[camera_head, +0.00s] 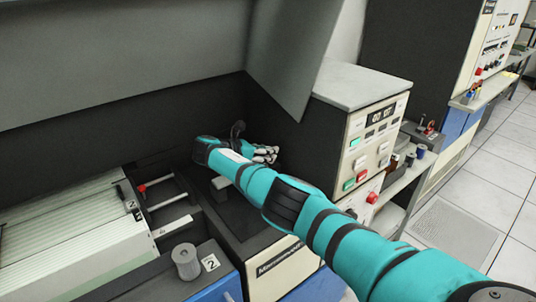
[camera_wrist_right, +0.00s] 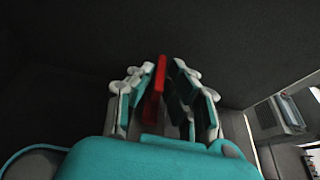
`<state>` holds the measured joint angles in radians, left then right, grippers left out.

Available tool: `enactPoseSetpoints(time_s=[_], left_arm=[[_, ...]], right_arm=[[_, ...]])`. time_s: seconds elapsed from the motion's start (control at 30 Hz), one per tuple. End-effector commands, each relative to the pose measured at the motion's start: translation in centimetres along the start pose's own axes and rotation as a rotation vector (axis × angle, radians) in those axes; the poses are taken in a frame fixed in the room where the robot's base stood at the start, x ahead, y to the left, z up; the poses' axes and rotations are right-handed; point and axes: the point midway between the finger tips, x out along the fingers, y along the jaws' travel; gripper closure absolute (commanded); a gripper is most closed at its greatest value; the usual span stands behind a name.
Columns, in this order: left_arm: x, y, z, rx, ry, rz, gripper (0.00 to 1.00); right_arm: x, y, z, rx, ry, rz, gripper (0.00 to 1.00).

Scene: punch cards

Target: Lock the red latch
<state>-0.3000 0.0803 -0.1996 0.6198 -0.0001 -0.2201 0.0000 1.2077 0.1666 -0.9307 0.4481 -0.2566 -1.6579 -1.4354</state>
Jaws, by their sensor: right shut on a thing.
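My right gripper (camera_head: 267,154) reaches into the dark recess of the machine in the head view. In the right wrist view, the red latch (camera_wrist_right: 154,88) shows as a thin upright red plate, slightly tilted, between the fingers of the right gripper (camera_wrist_right: 166,82). The fingers are shut on it. In the head view the latch is hidden by the hand and arm. My left gripper is not in view.
A white control box (camera_head: 370,145) with buttons and a display stands right of the arm. A ribbed card tray (camera_head: 75,240) with a red knob (camera_head: 141,188) lies left. A grey cylinder (camera_head: 186,262) stands in front. A slanted grey cover (camera_head: 295,60) hangs above the recess.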

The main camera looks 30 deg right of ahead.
Motion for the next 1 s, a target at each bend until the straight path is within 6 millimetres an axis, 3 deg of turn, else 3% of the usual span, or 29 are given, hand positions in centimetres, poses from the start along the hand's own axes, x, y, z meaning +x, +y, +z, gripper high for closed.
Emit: enactPoseSetpoints(time_s=[0.2,0.23,0.37,0.73,1.0], left_arm=[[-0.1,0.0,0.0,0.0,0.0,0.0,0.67],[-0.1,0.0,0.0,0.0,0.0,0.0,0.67],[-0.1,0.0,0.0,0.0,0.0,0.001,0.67],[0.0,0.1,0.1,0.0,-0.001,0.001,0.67],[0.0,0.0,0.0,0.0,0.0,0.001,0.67]], right_arm=[[-0.1,0.2,0.3,0.008,-0.002,0.008,1.0],[-0.1,0.2,0.4,0.008,-0.002,0.009,0.84],[-0.1,0.2,0.3,0.006,-0.002,0.007,0.67],[-0.9,0.1,0.1,0.004,0.0,0.005,0.67],[-6.2,0.2,0.1,0.003,0.001,0.009,0.67]])
